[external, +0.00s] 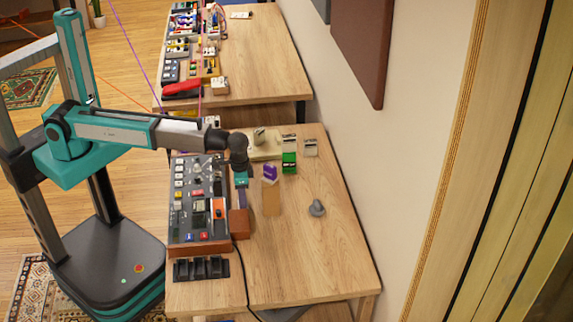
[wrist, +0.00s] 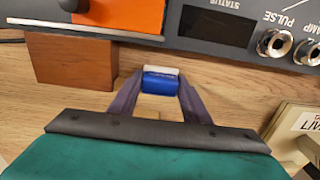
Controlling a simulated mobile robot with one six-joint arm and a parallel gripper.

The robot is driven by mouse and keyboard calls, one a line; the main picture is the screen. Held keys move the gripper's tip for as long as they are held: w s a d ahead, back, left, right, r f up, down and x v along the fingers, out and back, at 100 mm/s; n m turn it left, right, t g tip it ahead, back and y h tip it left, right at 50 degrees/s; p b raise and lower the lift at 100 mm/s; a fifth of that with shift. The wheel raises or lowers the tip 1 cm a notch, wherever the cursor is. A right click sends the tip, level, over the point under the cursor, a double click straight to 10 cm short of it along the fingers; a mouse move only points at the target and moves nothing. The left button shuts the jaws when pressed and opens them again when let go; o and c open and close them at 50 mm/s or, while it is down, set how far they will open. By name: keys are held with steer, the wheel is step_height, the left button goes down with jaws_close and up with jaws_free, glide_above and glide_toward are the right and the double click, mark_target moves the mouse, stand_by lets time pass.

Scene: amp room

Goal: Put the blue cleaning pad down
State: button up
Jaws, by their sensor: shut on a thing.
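The blue cleaning pad (wrist: 159,82) shows in the wrist view as a small blue block with a pale top edge. It sits between the two purple fingers of my gripper (wrist: 158,90), which are shut on it. Wood table surface (wrist: 215,75) shows around it; I cannot tell whether the pad touches the table. In the external view my gripper (external: 241,195) points down over the table, just right of the grey control panel. The pad cannot be made out there.
A reddish-brown wooden block (wrist: 75,63) stands left of the pad, near the control panel (external: 185,215). A purple-topped item (external: 270,174), a green box (external: 289,163) and a grey knob-like object (external: 317,208) stand to the right. The table's front right (external: 300,265) is clear.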

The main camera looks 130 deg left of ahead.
steer(key=shift+f, duration=0.1)
steer(key=o, duration=1)
steer(key=shift+o, duration=0.2)
step_height(320, 180, up, 12)
steer(key=b, duration=0.1)
steer(key=shift+b, duration=0.35)
steer(key=shift+o, duration=0.5)
